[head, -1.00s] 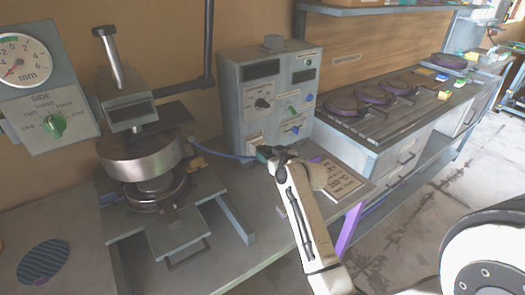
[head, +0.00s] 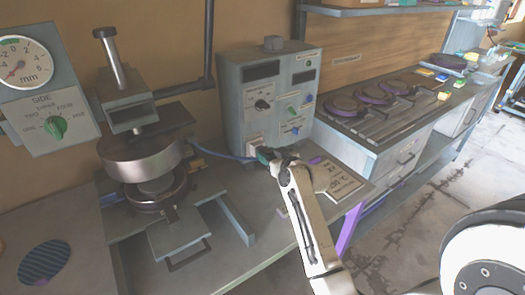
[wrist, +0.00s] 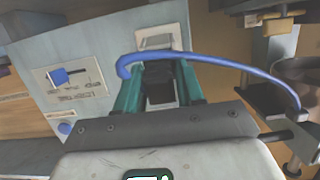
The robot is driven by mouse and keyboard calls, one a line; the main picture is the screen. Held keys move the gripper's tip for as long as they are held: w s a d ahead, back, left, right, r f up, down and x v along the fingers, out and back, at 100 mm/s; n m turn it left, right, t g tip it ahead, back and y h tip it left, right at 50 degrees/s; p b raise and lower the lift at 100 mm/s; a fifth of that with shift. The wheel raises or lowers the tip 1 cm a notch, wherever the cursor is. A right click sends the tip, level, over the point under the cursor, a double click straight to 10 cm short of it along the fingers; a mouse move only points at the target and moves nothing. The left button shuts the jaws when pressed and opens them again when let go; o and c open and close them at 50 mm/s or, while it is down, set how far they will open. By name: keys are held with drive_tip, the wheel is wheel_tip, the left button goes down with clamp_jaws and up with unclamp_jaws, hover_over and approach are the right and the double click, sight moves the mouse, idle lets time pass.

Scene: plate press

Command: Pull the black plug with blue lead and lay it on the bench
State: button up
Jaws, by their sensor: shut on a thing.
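My gripper (head: 264,156) is at the lower front of the grey control box (head: 233,110). In the wrist view its teal fingers (wrist: 157,88) are shut on the black plug (wrist: 158,92), which shows as a dark block between them. Beyond the plug is a pale socket plate (wrist: 160,38) on the box front. I cannot tell whether the plug is still seated in it. The blue lead (wrist: 205,60) arches from the plug to the right in the wrist view. In the head view the lead (head: 222,155) runs left toward the press. The bench (head: 232,262) lies below.
The press (head: 142,160) stands left of the box, with a pull-out tray (head: 178,240) in front. A printed card (head: 338,181) lies on the bench right of my gripper. Bare bench shows between the tray and my arm. Round plates (head: 343,104) sit on the counter behind.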

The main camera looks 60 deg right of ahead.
drive_tip(key=shift+p+v, duration=0.8)
drive_tip(key=shift+v, duration=1.95)
